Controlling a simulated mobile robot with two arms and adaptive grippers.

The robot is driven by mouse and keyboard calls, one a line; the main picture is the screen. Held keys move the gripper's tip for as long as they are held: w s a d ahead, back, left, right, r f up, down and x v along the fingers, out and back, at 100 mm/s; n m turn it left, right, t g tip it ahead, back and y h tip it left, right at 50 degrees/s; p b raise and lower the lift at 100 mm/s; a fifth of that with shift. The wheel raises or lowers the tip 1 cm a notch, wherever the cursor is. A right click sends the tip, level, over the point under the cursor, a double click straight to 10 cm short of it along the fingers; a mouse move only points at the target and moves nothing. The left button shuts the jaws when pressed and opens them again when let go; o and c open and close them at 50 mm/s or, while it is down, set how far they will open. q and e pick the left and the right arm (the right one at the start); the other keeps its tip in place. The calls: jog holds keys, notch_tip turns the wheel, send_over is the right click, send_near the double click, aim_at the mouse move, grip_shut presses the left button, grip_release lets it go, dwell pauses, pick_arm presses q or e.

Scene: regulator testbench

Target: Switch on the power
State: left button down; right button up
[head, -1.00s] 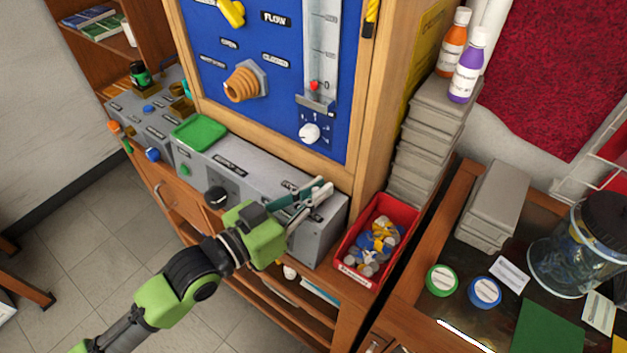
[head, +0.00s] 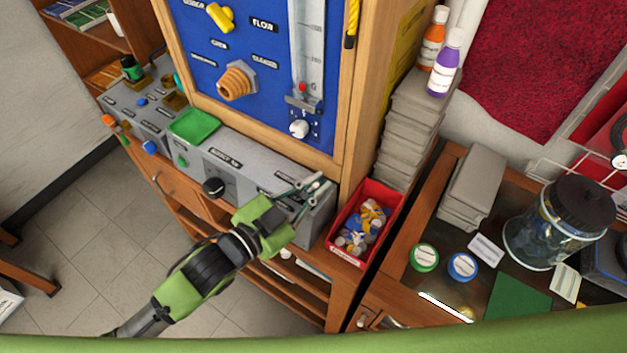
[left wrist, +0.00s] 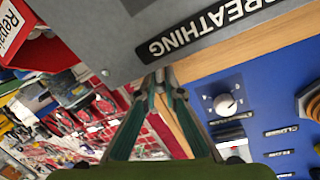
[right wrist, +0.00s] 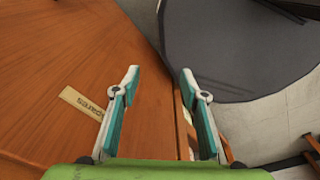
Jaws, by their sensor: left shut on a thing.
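The long grey box (head: 255,165) with labels stands on the wooden bench below the blue panel; a black knob (head: 213,187) is on its front. My left gripper (head: 314,181) is at the box's right end. In the left wrist view its fingertips (left wrist: 164,78) come together at the edge of the box beside the BREATHING label (left wrist: 205,28). They are shut on a small metal-coloured part there, apparently a toggle switch, mostly hidden by the tips. My right gripper (right wrist: 158,85) is open and empty in the right wrist view, above a wooden surface.
A red bin (head: 338,237) of small parts stands just right of the box. The blue panel (head: 265,70) with knobs and a flow tube rises behind it. Stacked grey boxes (head: 405,125) and bottles stand further right. A green tray (head: 195,125) sits at the box's left end.

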dwell(0.3)
pick_arm(q)
jog(key=c, duration=2.2)
grip_release()
jog(key=shift+o, duration=0.2)
jog(key=shift+s, duration=0.1)
jog(key=v, duration=1.2)
